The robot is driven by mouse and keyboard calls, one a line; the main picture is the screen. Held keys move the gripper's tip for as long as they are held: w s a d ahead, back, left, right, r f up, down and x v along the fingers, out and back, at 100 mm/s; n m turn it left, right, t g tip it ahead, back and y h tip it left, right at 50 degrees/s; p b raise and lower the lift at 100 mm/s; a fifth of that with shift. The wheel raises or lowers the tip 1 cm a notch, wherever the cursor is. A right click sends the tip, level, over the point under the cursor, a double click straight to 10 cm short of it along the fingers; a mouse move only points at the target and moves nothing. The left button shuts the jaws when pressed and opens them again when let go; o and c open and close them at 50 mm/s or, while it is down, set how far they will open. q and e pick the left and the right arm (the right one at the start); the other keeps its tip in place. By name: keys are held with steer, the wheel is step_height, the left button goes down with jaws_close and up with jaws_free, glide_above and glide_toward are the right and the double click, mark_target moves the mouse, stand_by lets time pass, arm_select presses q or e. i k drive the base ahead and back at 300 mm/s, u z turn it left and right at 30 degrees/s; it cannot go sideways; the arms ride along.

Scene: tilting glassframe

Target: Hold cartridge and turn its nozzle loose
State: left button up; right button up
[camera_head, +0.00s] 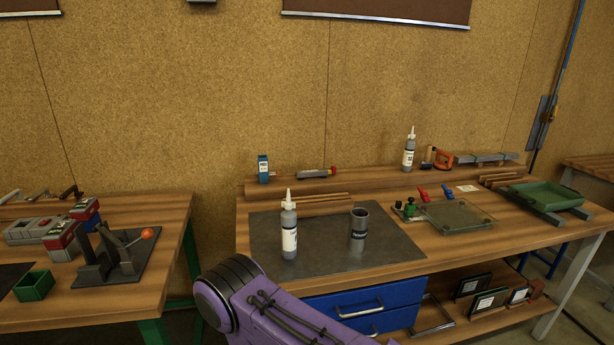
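A grey cartridge (289,236) with a white label stands upright on the dark mat at the left of the wooden workbench. Its pale pointed nozzle (288,197) is on top. A second, similar cartridge (409,153) with a nozzle stands upright on the raised back shelf. A purple link of my own arm crosses the bottom of the view in front of the bench. Neither of my grippers shows, and nothing is seen touching either cartridge.
A dark grey cup (359,229) stands on the mat (325,262) right of the near cartridge. A glass pane (457,215) and a green tray (545,195) lie further right. Wooden strips (315,202) lie behind the mat. A blue drawer (365,303) is below the benchtop.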

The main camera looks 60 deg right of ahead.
mark_target(288, 205)
steer(key=k, duration=0.35)
steer(key=z, duration=1.05)
